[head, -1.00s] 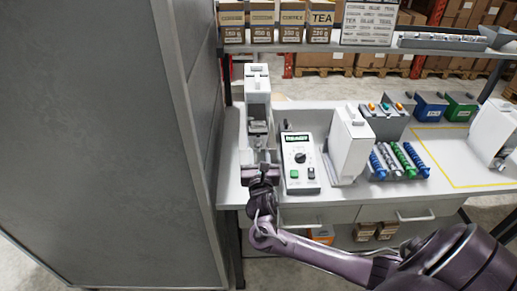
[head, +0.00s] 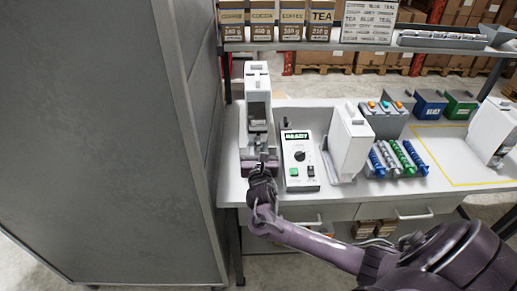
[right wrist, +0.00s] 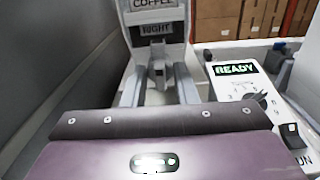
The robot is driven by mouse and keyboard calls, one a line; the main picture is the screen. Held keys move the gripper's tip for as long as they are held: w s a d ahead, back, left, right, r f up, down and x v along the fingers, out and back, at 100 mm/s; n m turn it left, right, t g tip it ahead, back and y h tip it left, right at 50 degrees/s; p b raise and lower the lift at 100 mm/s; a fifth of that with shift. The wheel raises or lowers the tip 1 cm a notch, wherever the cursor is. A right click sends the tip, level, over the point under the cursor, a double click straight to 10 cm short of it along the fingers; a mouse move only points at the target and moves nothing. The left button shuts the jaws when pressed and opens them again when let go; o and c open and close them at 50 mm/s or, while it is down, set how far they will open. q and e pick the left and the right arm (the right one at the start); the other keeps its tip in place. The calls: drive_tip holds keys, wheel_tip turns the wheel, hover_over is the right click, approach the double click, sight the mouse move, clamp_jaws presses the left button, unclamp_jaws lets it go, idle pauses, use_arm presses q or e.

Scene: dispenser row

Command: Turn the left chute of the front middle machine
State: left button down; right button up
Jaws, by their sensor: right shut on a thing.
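The leftmost white machine (head: 257,82) stands at the bench's left end. Its label reads COFFEE in the right wrist view (right wrist: 153,4); a lower label seems to read RIGHT. A small grey spout-like part (right wrist: 158,52) sits below the labels. My right gripper (head: 261,167) is at the machine's low front, shut on a grey part there. My gripper's own body hides most of the grip, so I cannot tell exactly which part is held. I cannot make out a left chute. My left gripper is not in view.
A control box (head: 299,162) with a READY display and knob stands close right of the machine. Another white machine (head: 350,142) is beyond it, then coloured coils (head: 397,160). A grey cabinet (head: 105,140) stands close on the left. The yellow-outlined area (head: 450,160) is largely bare.

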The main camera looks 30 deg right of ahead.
drive_tip(key=shift+m+p, duration=0.35)
drive_tip(key=shift+m, duration=0.65)
drive_tip(key=m, duration=0.2)
drive_tip(key=shift+m, duration=0.3)
drive_tip(key=m, duration=0.3)
drive_tip(key=shift+d+m+p, duration=0.1)
drive_tip(key=shift+m+p, duration=0.2)
drive_tip(key=shift+p, duration=0.1)
drive_tip(key=m, duration=0.2)
drive_tip(key=shift+f+m, duration=0.1)
drive_tip(key=shift+m, duration=0.3)
drive_tip(key=m+b, duration=0.1)
drive_tip(key=m, duration=0.5)
drive_tip(key=shift+s+f, duration=0.1)
drive_tip(key=shift+f, duration=0.05)
drive_tip(key=m+b, duration=0.1)
drive_tip(key=m, duration=0.5)
drive_tip(key=shift+m, duration=0.4)
